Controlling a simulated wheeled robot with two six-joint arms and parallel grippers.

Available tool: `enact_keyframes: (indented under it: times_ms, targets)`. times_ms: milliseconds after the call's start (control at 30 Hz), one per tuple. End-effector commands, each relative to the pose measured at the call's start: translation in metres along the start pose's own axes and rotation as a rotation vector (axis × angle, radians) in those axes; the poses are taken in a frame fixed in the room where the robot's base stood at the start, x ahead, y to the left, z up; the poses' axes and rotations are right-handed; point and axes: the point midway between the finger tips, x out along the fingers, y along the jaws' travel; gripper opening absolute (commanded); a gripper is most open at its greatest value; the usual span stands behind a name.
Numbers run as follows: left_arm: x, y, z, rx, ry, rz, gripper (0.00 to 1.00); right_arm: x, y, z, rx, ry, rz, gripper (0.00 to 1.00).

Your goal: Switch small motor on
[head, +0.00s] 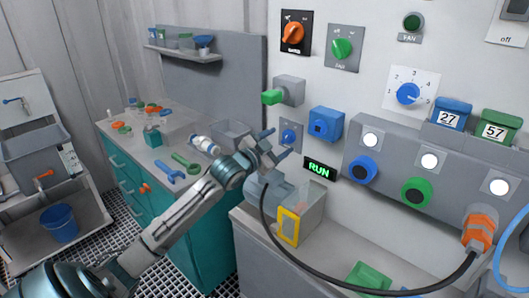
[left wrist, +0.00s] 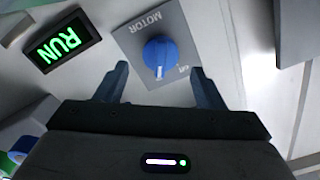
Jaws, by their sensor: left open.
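A small blue rotary knob (left wrist: 160,52) sits on a grey plate (left wrist: 135,38) marked MOTOR. Its white pointer mark faces the bottom of the left wrist view; a small label beside it is hard to read. In the head view the knob (head: 289,136) is on the white wall panel, left of the blue box. My left gripper (head: 278,144) is open in front of it. In the left wrist view the left gripper's fingertips (left wrist: 160,70) stand either side of the knob, with gaps to both; contact is not visible. My right gripper is out of view.
A lit green RUN sign (head: 319,169) is right of the gripper. A blue box (head: 326,124) and a grey block with a green end (head: 287,91) are close by. A clear yellow-framed box (head: 289,226) and a black cable (head: 335,285) lie below.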

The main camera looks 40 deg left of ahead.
Motion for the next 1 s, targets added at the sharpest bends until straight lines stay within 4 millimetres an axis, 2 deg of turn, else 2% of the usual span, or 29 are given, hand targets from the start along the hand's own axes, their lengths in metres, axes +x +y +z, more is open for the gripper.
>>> enact_keyframes:
  times_ms: [133,400,700,1000]
  targets:
    - [-0.026,0.002,0.002,0.009,-0.002,0.004,0.62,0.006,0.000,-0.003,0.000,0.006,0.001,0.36]
    - [-0.057,0.000,0.002,0.009,-0.005,0.000,0.62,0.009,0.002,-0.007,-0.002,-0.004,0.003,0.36]
    - [-0.074,0.000,0.001,0.004,-0.001,0.000,0.62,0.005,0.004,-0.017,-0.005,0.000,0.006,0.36]
    - [-0.076,0.000,0.000,-0.001,0.001,0.000,0.62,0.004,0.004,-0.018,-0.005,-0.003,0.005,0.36]
